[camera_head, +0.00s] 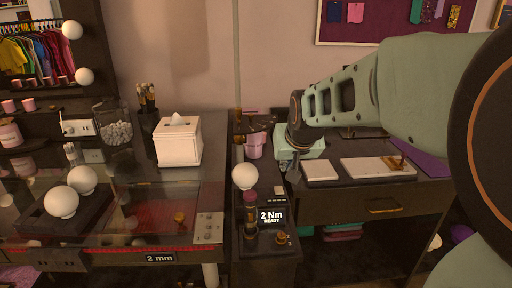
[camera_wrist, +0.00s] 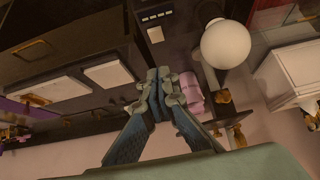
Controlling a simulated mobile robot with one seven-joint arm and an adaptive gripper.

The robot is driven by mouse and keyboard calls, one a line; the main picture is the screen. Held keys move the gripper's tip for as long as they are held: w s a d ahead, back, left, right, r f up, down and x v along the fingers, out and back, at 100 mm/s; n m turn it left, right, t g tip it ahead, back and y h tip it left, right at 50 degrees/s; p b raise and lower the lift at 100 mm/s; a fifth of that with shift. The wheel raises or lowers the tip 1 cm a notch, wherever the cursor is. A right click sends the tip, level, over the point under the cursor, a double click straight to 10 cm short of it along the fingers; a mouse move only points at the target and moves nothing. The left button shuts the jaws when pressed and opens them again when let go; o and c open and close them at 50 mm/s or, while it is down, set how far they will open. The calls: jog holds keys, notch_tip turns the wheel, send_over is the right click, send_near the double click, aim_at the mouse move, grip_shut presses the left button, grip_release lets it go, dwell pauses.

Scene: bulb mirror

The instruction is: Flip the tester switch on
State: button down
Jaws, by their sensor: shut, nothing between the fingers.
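A round white bulb (camera_head: 245,176) stands on the narrow dark stand in the middle, and it shows large in the wrist view (camera_wrist: 225,43). Beside it are a small white square (camera_wrist: 155,34) and a dark panel with a row of pale marks (camera_wrist: 158,15). I cannot tell which part is the tester switch. My gripper (camera_head: 293,176) points down just right of the bulb, above the stand's right edge. In the wrist view its fingertips (camera_wrist: 159,76) are together and empty, apart from the bulb. Whether they touch anything below is unclear.
A "2 Nm READY" display (camera_head: 271,216) stands in front of the bulb. A pink cup (camera_head: 255,146) is behind. A white tissue box (camera_head: 178,142) is on the left table, with two bulbs (camera_head: 62,201) farther left. White trays (camera_head: 377,167) lie on the right desk.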

send_over(280, 192)
jog(key=f, duration=0.5)
jog(key=f+b, duration=0.1)
jog(key=f, duration=0.2)
jog(key=shift+s, duration=0.3)
jog(key=shift+s+f, duration=0.2)
jog(key=shift+f, duration=1.6)
jog(key=shift+s, duration=0.1)
jog(key=shift+b, duration=0.3)
jog(key=shift+s+f+b, duration=0.2)
jog(key=shift+f+b, duration=0.5)
jog(key=shift+b, duration=0.1)
jog(key=shift+r, duration=0.2)
jog(key=shift+r+p, duration=0.1)
jog(key=shift+p, duration=0.2)
jog(key=shift+r+p, duration=0.45)
jog(key=shift+r, duration=0.2)
